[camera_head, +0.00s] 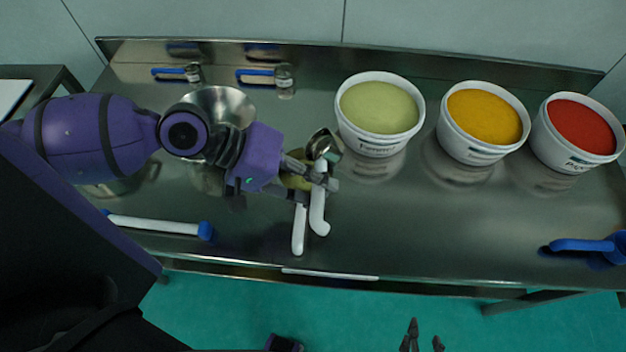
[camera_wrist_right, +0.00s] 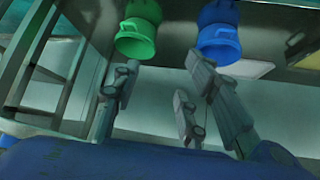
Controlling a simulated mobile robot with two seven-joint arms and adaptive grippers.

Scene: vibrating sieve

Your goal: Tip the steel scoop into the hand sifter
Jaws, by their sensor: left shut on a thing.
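A small steel cup (camera_head: 325,145), apparently the steel scoop, sits at my left gripper (camera_head: 322,180), tilted, with a curved white handle (camera_head: 319,212) at the fingers. My left gripper is shut on it above the steel table. A second, straighter white handle (camera_head: 299,235) comes out beside it. A yellow-green patch (camera_head: 296,182) shows under the gripper. These may belong to the hand sifter, which is mostly hidden by the gripper. I cannot tell whether the two touch. My right gripper (camera_head: 426,340) is open and empty in front of the table, low at the picture's bottom edge.
Tubs of green (camera_head: 378,148), yellow (camera_head: 478,152) and red (camera_head: 570,160) powder stand at the right. A steel bowl (camera_head: 237,100) is behind my left wrist. A white rod with blue ends (camera_head: 155,224) lies front left. A blue scoop (camera_head: 582,245) lies far right.

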